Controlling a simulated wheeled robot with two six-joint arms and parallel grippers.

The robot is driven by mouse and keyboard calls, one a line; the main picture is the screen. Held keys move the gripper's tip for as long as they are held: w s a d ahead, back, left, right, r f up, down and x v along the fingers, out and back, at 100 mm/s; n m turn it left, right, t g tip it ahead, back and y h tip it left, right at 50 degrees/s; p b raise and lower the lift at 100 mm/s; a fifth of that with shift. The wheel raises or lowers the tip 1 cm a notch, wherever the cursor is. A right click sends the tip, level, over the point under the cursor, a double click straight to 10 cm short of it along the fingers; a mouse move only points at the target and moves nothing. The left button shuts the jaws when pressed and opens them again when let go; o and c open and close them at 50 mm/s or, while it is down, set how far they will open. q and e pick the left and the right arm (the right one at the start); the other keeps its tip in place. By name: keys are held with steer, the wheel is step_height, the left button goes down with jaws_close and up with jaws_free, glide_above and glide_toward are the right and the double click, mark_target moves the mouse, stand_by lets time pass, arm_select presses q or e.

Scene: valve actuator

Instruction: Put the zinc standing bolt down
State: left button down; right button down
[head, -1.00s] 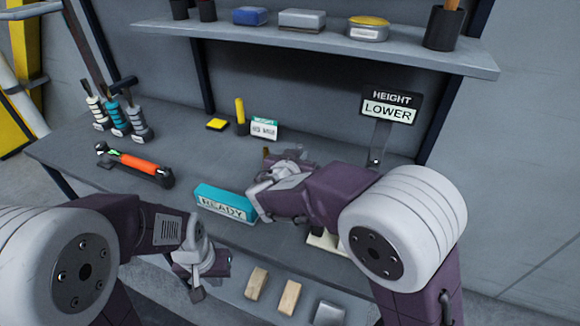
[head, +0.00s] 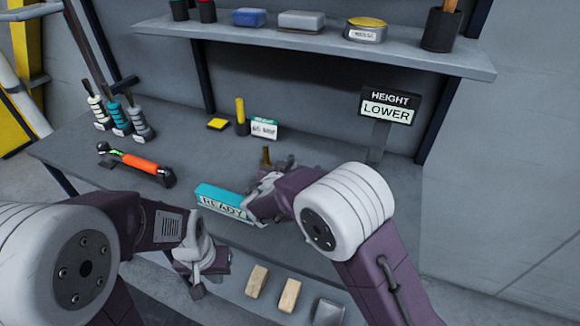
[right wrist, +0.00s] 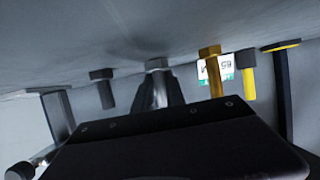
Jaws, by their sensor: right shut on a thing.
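The zinc bolt (right wrist: 158,65) shows in the right wrist view, which is upside down. Its hex head is close to or on the bench surface; I cannot tell whether it touches. My right gripper (right wrist: 160,95) is shut on its shank, and the bolt looks roughly upright. In the head view my right gripper (head: 266,192) is low over the bench beside the READY block, and the arm hides the bolt there. My left gripper (head: 200,268) hangs at the bench's front edge; its jaws are not clear.
A brass bolt (right wrist: 210,72) and a dark bolt (right wrist: 103,86) stand on either side of the zinc one. The READY block (head: 224,203) is close by. A yellow post (head: 240,116), a card (head: 264,129) and a HEIGHT LOWER sign (head: 389,106) stand further back.

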steer(key=shift+f, duration=0.15)
steer(key=c, duration=1.4)
jaws_free()
steer(key=shift+r+p, duration=0.4)
steer(key=shift+p, duration=0.05)
steer(key=b+v, duration=0.1)
steer(key=v, duration=1.1)
steer(key=shift+f, duration=0.15)
